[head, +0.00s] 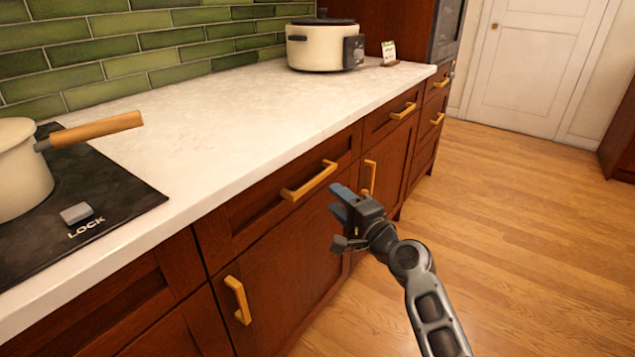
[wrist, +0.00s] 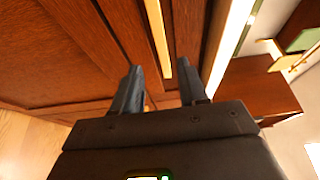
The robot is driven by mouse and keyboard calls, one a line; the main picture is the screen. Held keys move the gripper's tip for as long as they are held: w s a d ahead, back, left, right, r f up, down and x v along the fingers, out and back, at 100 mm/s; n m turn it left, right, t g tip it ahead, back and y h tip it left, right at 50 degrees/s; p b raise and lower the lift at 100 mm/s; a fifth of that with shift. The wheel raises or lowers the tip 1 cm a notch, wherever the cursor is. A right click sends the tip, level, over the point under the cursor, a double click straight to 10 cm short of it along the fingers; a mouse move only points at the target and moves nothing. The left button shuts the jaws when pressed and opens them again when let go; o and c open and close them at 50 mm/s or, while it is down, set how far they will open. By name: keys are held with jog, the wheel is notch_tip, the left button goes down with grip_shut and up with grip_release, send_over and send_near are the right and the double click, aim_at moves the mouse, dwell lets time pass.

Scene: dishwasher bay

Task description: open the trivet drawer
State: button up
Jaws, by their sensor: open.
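A closed wooden drawer (head: 255,212) with a brass bar handle (head: 309,181) sits under the worktop in the middle of the head view. A second closed drawer with a brass handle (head: 403,111) is farther along. No label shows which holds trivets. My gripper (head: 341,216) is open and empty in front of the cabinets, right of and below the nearer handle in the picture. In the wrist view, my fingers (wrist: 161,80) are spread, and a brass handle (wrist: 159,38) runs ahead between them, apart from both. I cannot tell which drawer it belongs to.
Cupboard doors below have upright brass handles (head: 238,300), (head: 369,177). The white worktop (head: 210,110) overhangs the fronts. A hob (head: 110,200) with a pot (head: 20,170) is left, and a cream cooker (head: 322,48) stands at the back. The wooden floor (head: 530,230) at right is clear.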

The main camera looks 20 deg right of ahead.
aim_at(317, 182)
jog(key=shift+b+x, duration=0.5)
jog(key=shift+x, duration=3.5)
jog(key=shift+r, duration=0.1)
grip_shut()
